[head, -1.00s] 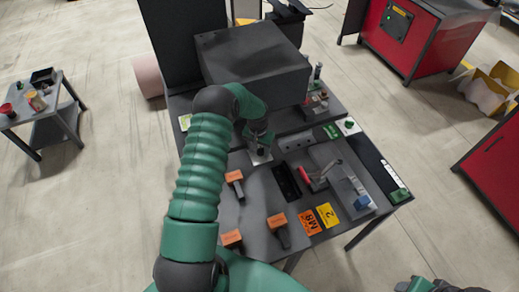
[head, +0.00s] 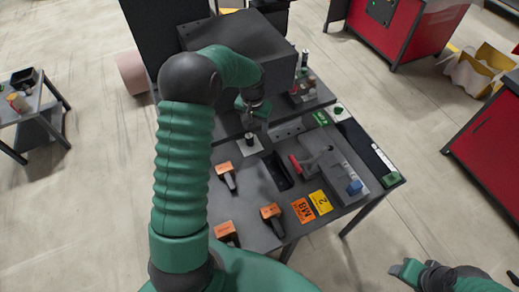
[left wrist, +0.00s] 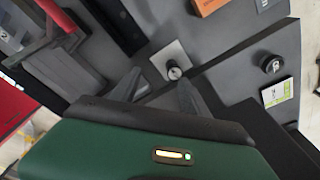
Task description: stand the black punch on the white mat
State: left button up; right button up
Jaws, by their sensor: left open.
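The black punch (head: 249,139) stands upright on the white mat (head: 252,149), near the rear part of the table. In the left wrist view the punch (left wrist: 173,71) shows from above, its round end on the mat (left wrist: 166,55). My left gripper (head: 250,121) is open and empty just above the punch. In the left wrist view its two fingers (left wrist: 160,92) are spread apart, with the punch beyond them. My right gripper (head: 405,270) is at the lower right, away from the table, and its jaws are too small to read.
Several orange-headed tools (head: 224,168) lie on the front of the table. A black tray (head: 278,172) and a grey fixture with a red handle (head: 294,163) are right of the mat. A large dark box (head: 238,45) stands behind. Another short black cylinder (left wrist: 271,65) shows in the wrist view.

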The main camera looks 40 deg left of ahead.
pick_arm(q)
jog(key=s+d+r+m+t, duration=0.1)
jog(key=s+d+r+m, duration=0.2)
jog(key=s+d, duration=1.4)
jog(key=shift+d+r, duration=0.6)
jog(key=shift+d, duration=0.95)
jog(key=shift+d, duration=0.3)
jog(key=shift+a, duration=0.15)
